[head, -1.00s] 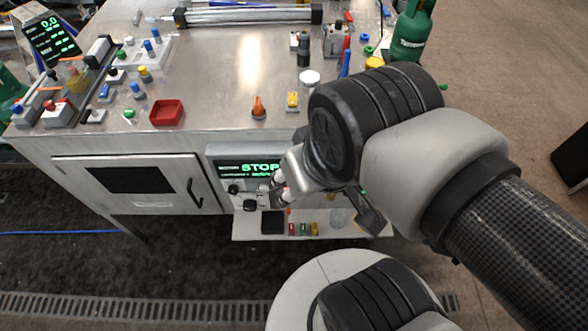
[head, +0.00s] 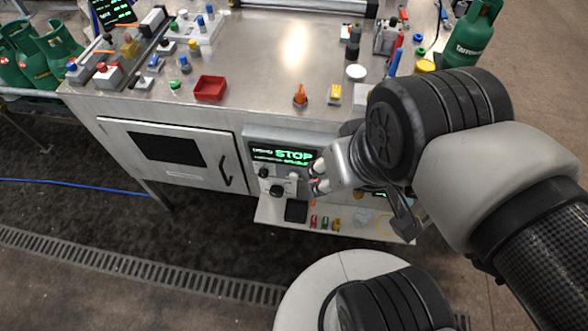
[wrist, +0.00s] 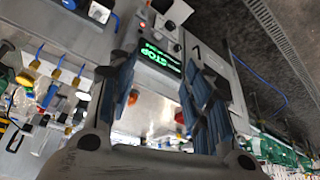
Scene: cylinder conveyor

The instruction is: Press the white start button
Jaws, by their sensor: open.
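The control panel with a green-lit STOP display (head: 294,156) is on the front of the metal workbench. It also shows in the wrist view, at the top middle (wrist: 160,59). Dark knobs (head: 277,190) sit below the display. My gripper (head: 322,177) is in front of the panel's right side, just right of the display, and covers that part. In the wrist view my gripper (wrist: 160,75) has its two blue-padded fingers wide apart, with nothing between them. I cannot pick out the white start button for certain; small pale spots near my fingertips are too small to tell.
A low shelf (head: 265,210) with small coloured parts sticks out under the panel. A closed cabinet door (head: 200,178) is to the left. The bench top (head: 260,60) holds a red tray (head: 210,88), an orange knob (head: 300,95) and several buttons. A green gas bottle (head: 470,40) stands at the right.

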